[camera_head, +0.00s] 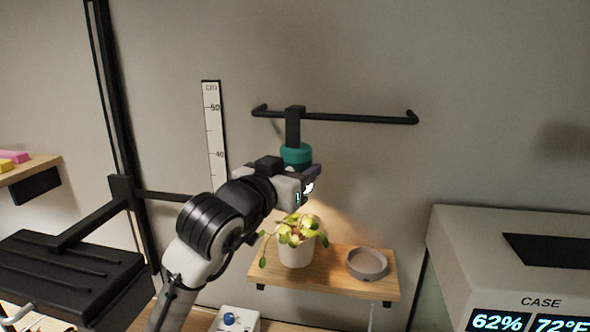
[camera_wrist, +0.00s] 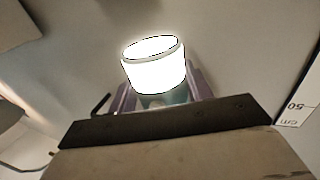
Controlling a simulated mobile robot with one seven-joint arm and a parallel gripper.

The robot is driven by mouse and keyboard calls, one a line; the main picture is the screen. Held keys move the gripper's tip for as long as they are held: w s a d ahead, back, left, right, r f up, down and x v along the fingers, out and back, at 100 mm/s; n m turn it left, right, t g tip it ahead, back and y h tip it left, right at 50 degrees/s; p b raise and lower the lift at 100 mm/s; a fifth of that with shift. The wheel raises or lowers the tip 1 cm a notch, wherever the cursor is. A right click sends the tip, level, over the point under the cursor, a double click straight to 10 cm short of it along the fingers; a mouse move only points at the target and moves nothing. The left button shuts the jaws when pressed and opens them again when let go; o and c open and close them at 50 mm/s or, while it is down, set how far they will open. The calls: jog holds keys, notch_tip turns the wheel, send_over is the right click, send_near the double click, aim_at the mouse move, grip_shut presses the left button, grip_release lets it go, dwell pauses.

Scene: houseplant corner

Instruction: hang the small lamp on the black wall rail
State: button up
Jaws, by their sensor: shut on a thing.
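The small lamp (camera_head: 296,155) has a teal body and a wide black hook (camera_head: 293,126) on top. In the head view it is upright. The hook's top overlaps the left part of the black wall rail (camera_head: 350,118). I cannot tell whether it rests on the rail or is just in front of it. My gripper (camera_head: 305,178) is shut on the lamp, from below and in front, and hides its lower part. In the wrist view the lamp's lit white end (camera_wrist: 153,72) shows between the purple fingers, glowing brightly.
A wooden shelf (camera_head: 330,283) below holds a potted plant (camera_head: 296,250) and a round grey saucer (camera_head: 367,265). A white ruler (camera_head: 213,130) is on the wall left of the rail. A grey case (camera_head: 470,240) with a display stands at right. The rail's right part is clear.

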jog(key=shift+f, duration=0.1)
jog(key=o, duration=1.2)
jog(key=shift+c, duration=0.2)
